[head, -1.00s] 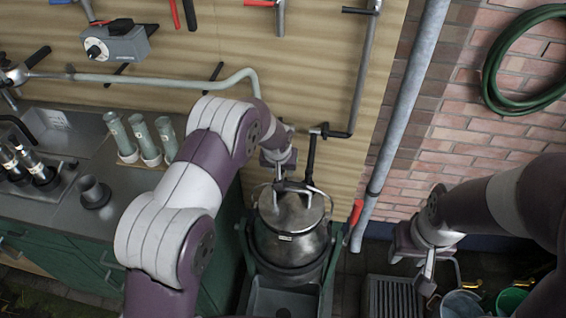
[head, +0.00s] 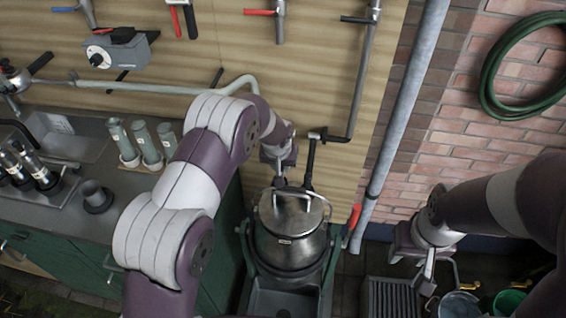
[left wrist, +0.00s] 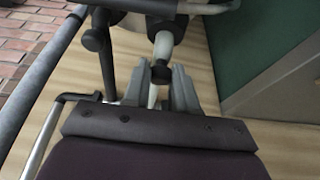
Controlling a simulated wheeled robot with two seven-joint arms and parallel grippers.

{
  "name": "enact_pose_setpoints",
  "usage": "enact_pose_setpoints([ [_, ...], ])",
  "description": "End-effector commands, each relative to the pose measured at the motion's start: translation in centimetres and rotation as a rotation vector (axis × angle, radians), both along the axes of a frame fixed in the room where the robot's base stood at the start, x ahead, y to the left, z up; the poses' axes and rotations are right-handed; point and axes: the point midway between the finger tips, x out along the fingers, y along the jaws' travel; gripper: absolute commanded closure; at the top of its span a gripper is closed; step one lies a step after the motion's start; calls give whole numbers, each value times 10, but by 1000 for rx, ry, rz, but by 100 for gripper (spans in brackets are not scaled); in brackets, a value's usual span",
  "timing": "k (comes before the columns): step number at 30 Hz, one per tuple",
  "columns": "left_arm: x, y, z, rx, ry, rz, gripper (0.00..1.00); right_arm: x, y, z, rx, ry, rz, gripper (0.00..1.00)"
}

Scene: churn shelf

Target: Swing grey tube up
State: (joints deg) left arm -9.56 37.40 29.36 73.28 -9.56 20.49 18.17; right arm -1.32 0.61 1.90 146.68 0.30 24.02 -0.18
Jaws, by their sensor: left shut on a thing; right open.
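The grey tube (head: 150,89) runs along the wooden wall in the head view and bends down behind my left arm. My left gripper (head: 279,176) is above the lidded metal churn (head: 288,240). In the left wrist view, my left gripper (left wrist: 158,84) is shut on a pale tube end with a dark tip (left wrist: 162,71), which looks like the grey tube. The join between the two stretches is hidden by my arm. My right gripper (head: 427,270) is open and empty at the lower right, above the floor.
A black down-pipe (head: 310,165) hangs close to the right of my left gripper. A thick grey pipe (head: 405,95) slants along the brick wall. Several grey-green cylinders (head: 142,142) stand on the counter (head: 55,207) at left. Buckets (head: 460,304) stand at the lower right.

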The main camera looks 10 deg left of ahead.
Motion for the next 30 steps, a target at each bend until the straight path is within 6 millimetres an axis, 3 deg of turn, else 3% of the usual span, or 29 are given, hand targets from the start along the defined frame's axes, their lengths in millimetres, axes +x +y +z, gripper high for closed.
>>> enact_pose_setpoints([
  [10,2,0,4,-1,-5,0,91,0,0,2,0,0,0,57],
  [23,10,0,32,-1,-7,0,91,0,0,19,0,0,0,57],
  [30,11,0,33,-1,-6,0,91,0,0,19,0,0,0,57],
])
